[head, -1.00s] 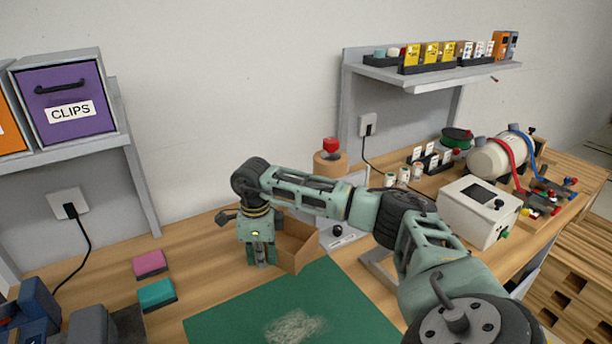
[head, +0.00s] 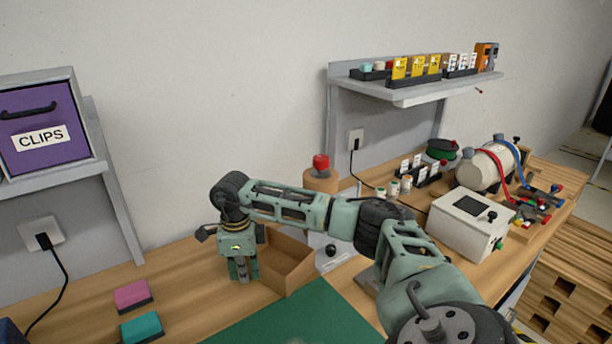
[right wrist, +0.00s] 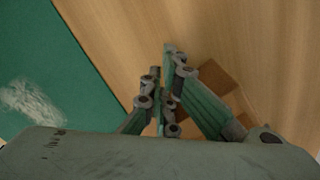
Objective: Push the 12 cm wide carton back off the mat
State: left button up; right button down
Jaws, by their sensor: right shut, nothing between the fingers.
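The carton (head: 289,272) is an open brown box near the back edge of the green mat (head: 285,322). Its near corner is close to the mat's edge; I cannot tell whether it touches. My right gripper (head: 243,278) points down just left of the carton, shut and empty, over bare wood. In the right wrist view, the closed fingers (right wrist: 168,52) are above the wood, with a brown piece, likely the carton (right wrist: 218,76), partly hidden behind them. The mat (right wrist: 50,70) is at the left there. My left gripper is not in view.
A pink sponge-like block (head: 132,295) and a teal one (head: 142,328) lie left of the mat. A white box (head: 468,225) is at right.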

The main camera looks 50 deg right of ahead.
jog(key=shift+s, duration=0.2)
jog(key=shift+s+a+p, duration=0.25)
jog(key=shift+s+a, duration=0.05)
jog(key=shift+s, duration=0.6)
jog(key=shift+s+a+p, duration=0.25)
jog(key=shift+s+a, duration=0.05)
jog(key=shift+s, duration=0.6)
notch_tip(320, 180, up, 8)
jog(key=p, duration=0.5)
